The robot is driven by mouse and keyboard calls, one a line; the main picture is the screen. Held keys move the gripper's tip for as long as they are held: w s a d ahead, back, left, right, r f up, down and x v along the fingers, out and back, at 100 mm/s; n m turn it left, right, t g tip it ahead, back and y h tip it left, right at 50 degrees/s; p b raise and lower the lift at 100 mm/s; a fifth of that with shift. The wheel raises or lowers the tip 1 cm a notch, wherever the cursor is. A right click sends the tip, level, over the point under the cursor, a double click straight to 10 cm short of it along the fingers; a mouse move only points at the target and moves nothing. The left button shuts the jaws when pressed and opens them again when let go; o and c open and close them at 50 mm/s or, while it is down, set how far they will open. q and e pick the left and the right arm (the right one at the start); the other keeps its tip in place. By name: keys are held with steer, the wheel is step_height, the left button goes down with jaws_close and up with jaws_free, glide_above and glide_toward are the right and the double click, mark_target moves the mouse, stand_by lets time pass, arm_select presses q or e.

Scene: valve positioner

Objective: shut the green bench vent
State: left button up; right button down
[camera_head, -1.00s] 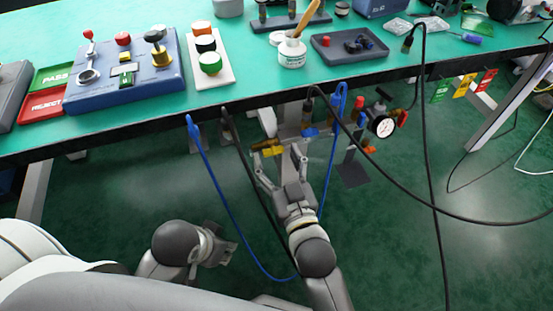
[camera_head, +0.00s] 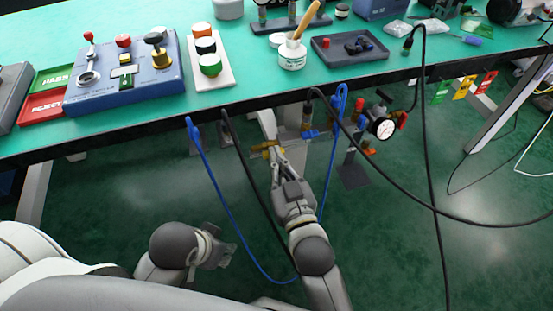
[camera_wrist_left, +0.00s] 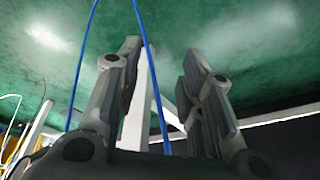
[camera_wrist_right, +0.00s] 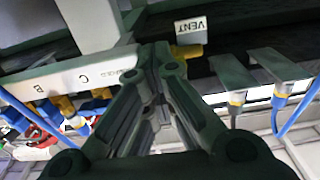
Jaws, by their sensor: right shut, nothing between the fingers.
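A white tag reading VENT (camera_wrist_right: 190,27) hangs under the bench in the right wrist view, with a yellow part (camera_wrist_right: 188,51) just below it. In the head view a yellow fitting (camera_head: 262,149) shows under the bench's front edge. My right gripper (camera_head: 276,152) is shut and empty, its tips close beside that fitting; whether they touch it I cannot tell. In the right wrist view its tips (camera_wrist_right: 160,52) are together, left of the yellow part. No green vent handle can be made out. My left gripper (camera_head: 226,250) is open and empty, low over the floor.
Blue hose (camera_head: 211,178) and black cables hang around my right arm. A pressure gauge (camera_head: 384,129) and blue-and-yellow fittings sit to its right. The bench (camera_head: 270,90) overhangs above. The rail shows labels B and C (camera_wrist_right: 83,78). Floor at the left is clear.

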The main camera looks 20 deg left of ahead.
stand_by(0.3)
arm_select(q)
step_height(320, 180, down, 21)
steer(key=s+g+p, duration=0.1)
steer(key=p, duration=0.5)
steer(key=shift+s, duration=0.35)
arm_select(e)
steer(key=n, duration=1.8)
arm_select(q)
steer(key=shift+s, duration=0.2)
arm_select(e)
steer(key=c, duration=2.2)
jaws_free()
